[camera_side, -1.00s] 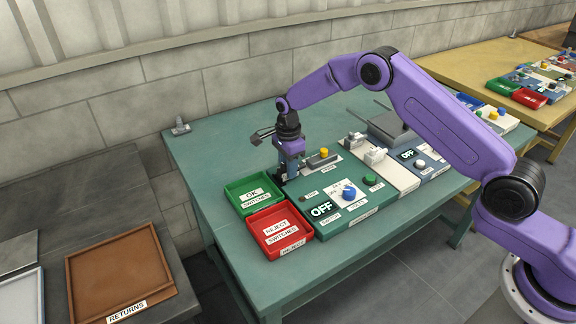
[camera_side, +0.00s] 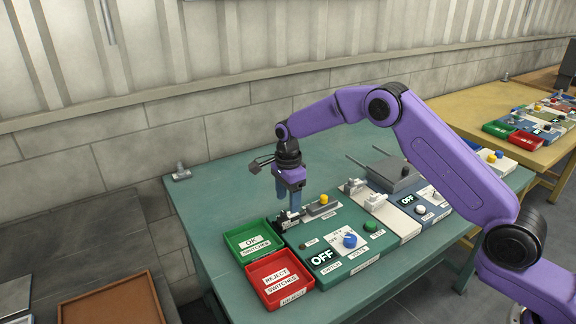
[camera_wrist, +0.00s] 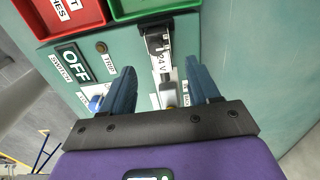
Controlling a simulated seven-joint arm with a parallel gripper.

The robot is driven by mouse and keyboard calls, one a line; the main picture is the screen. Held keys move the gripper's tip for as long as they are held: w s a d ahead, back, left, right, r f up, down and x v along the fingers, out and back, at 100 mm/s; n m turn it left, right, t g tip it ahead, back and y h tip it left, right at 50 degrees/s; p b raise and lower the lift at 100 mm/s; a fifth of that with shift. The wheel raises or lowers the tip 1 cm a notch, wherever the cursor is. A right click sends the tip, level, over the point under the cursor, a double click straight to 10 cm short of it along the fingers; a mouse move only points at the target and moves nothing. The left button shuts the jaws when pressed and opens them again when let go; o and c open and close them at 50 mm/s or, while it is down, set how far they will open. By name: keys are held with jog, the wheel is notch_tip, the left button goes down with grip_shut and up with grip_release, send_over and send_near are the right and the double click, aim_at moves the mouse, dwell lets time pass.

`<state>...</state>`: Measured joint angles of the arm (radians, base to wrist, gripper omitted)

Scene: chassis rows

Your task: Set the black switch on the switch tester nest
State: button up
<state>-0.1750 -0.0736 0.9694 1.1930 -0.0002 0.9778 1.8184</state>
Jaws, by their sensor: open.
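The black switch (camera_wrist: 158,42) appears to sit on the nest at the left end of the green tester (camera_side: 345,262). It is small and dark in the side view (camera_side: 288,221), and I cannot tell whether it is fully seated. In the side view my gripper (camera_side: 294,208) points down just above the nest. A grey clamp with a yellow knob (camera_side: 323,199) lies right of the nest. The tester display (camera_side: 322,258) reads OFF.
A green OK tray (camera_side: 232,240) and a red REJECT tray (camera_side: 262,288) stand left of the tester. A blue dial (camera_side: 350,240) and a green button (camera_side: 371,226) are on the tester face. Other testers stand to the right. The table behind the nest is clear.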

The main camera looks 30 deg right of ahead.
notch_tip(320, 180, up, 12)
jog(key=shift+f, duration=0.15)
dwell(0.4)
notch_tip(320, 180, up, 7)
dwell(0.8)
dwell(0.6)
